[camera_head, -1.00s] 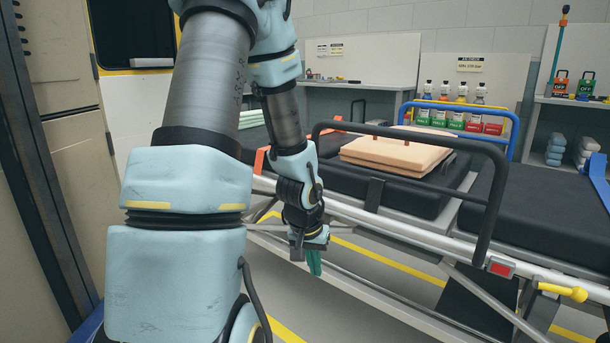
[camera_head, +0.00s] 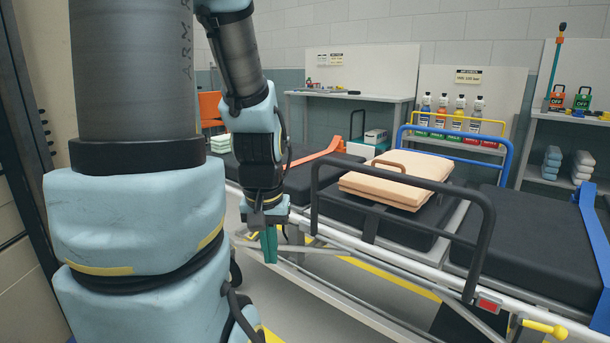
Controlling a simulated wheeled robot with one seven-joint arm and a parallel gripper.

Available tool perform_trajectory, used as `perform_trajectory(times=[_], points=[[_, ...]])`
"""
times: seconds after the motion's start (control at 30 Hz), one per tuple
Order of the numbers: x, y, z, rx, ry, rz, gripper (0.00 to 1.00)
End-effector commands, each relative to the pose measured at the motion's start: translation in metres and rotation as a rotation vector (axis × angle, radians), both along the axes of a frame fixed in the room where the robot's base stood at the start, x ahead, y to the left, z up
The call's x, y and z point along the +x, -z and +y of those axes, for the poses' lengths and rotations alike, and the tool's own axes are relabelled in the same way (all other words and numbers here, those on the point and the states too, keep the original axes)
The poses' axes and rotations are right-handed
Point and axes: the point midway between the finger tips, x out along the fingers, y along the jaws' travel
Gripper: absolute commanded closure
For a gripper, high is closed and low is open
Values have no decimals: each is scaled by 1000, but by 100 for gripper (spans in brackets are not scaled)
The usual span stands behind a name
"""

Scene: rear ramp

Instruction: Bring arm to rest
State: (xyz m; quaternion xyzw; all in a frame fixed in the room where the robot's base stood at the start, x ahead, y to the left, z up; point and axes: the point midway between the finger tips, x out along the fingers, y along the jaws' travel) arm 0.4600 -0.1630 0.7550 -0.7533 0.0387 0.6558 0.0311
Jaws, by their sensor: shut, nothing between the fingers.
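My arm stands on the left in the head view, its thick links close to the camera. The forearm hangs down from the top centre-left. My gripper (camera_head: 269,246) points down at its end, with green fingers closed together and nothing between them. It hangs in front of the near side of the stretcher (camera_head: 410,273), left of the black side rail. I cannot tell whether it touches the stretcher frame, but it appears apart from it.
A beige folded pad (camera_head: 385,190) lies on the stretcher behind the black side rail (camera_head: 480,240). Shelving with blue and white rolls (camera_head: 552,165) is at right.

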Motion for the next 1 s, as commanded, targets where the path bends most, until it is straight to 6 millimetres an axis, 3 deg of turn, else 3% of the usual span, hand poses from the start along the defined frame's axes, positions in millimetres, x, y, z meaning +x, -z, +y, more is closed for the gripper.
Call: perform_trajectory(times=[0.03, 0.1, 0.3, 0.5, 0.7, 1.0], points=[[0, -33, 0, 0, 0, 0, 100], [0, -56, 0, 0, 0, 0, 100], [0, -118, 0, 0, 0, -1, 100], [0, -166, 0, 0, 0, 0, 100], [0, -183, 0, 0, 1, 0, 100], [0, -182, 0, 0, 1, -1, 100]])
